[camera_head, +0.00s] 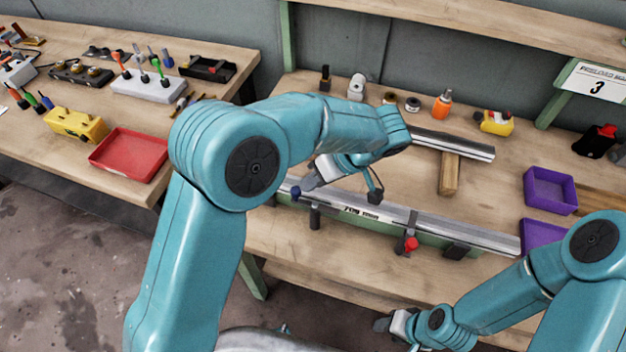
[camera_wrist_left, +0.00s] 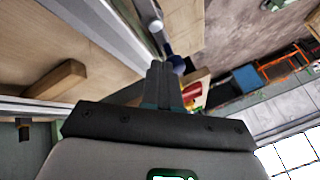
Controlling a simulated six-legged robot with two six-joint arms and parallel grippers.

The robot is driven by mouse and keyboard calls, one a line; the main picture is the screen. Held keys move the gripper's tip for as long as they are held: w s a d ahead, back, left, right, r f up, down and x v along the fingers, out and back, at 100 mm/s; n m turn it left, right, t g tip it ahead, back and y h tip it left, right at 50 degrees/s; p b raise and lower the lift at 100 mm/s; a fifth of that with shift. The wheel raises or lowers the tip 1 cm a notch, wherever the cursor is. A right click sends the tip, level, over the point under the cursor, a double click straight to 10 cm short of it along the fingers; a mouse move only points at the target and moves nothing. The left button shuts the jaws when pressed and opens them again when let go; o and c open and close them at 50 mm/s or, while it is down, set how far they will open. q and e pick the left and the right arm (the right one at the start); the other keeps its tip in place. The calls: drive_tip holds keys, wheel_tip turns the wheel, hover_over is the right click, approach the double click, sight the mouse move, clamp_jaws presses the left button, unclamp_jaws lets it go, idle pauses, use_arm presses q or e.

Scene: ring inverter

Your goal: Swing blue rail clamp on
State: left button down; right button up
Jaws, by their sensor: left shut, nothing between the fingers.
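The long metal rail (camera_head: 440,228) lies along the front of the bench on a green base. The blue knob of the rail clamp (camera_head: 296,193) shows at the rail's left end, partly hidden by my left gripper (camera_head: 306,186). In the left wrist view the blue knob (camera_wrist_left: 178,65) is just beyond the shut fingertips of my left gripper (camera_wrist_left: 162,68); I cannot tell if they touch. A grey clamp arm (camera_wrist_left: 150,14) shows beside the rail. The red-knobbed clamp (camera_head: 410,244) is farther right on the rail. My right gripper (camera_head: 382,324) is low, off the bench front; its fingers are unclear.
A second rail (camera_head: 455,143) rests at the back by a wooden block (camera_head: 449,175). Purple bins (camera_head: 550,190) stand at right. An orange bottle (camera_head: 442,104) and small parts stand behind. A side bench at left holds a red tray (camera_head: 128,155) and a yellow block (camera_head: 75,124).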

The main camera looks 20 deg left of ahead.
use_arm(q)
drive_tip(key=shift+s+a+f+n+g+b, duration=0.1)
drive_tip(key=shift+n+g+b, duration=0.25)
drive_tip(key=shift+n, duration=0.25)
drive_tip(key=n+g, duration=0.1)
drive_tip(key=n, duration=0.1)
drive_tip(key=n+g+h, duration=0.1)
drive_tip(key=n, duration=0.1)
drive_tip(key=s+a+n+g+h, duration=0.1)
drive_tip(key=n, duration=0.2)
drive_tip(key=shift+g+b, duration=0.3)
drive_tip(key=shift+g, duration=0.05)
drive_tip(key=n+h, duration=0.1)
drive_tip(key=n+g+h, duration=0.1)
drive_tip(key=n, duration=0.1)
drive_tip(key=shift+s+n+p, duration=0.3)
drive_tip(key=shift+s+p, duration=0.05)
drive_tip(key=shift+s, duration=0.25)
drive_tip(key=shift+s+d+p, duration=0.1)
drive_tip(key=shift+s+p, duration=0.05)
drive_tip(key=shift+p, duration=0.15)
drive_tip(key=shift+s, duration=0.2)
idle(0.4)
